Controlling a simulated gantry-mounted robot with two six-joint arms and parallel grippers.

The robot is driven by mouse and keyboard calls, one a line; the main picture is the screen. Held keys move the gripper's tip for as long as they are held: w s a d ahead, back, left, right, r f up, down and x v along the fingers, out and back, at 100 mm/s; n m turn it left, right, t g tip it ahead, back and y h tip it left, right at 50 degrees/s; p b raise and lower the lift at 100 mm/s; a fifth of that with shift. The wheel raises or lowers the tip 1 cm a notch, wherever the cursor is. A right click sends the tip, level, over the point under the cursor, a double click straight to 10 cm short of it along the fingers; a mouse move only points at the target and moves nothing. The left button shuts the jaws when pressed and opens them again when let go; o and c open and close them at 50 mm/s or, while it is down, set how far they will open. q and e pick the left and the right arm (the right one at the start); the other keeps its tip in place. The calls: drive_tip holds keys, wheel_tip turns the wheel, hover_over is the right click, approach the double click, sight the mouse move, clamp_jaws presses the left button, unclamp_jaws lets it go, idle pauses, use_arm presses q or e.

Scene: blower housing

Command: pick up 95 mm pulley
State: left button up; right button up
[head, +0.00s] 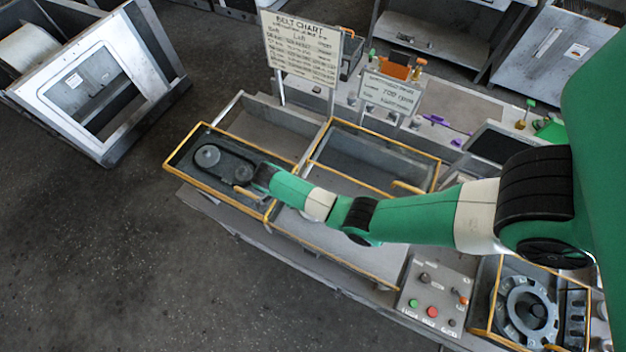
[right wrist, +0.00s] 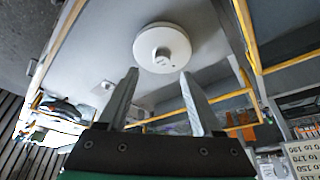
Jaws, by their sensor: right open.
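A pale round pulley with a raised hub (right wrist: 162,48) is ahead of my right gripper (right wrist: 158,80) in the right wrist view. The fingers stand apart with nothing between them, and the pulley lies just beyond their tips. In the head view my right gripper (head: 246,190) is over the left yellow-edged tray (head: 183,146). A grey round pulley (head: 207,156) lies at that tray's left end, within a dark belt-like loop. My right wrist partly hides the tray's right end. I cannot tell any pulley's size marking. My left gripper is not in view.
A belt chart sign (head: 301,50) stands behind the trays, with a smaller sign (head: 390,94) to its right. A second yellow-edged tray (head: 370,153) is right of the first. A button panel (head: 437,298) and a ring-shaped part (head: 530,308) are at lower right.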

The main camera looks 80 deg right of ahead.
drive_tip(key=x, duration=0.5)
drive_tip(key=shift+d+f+b, duration=0.1)
drive_tip(key=shift+b, duration=0.2)
clamp_jaws()
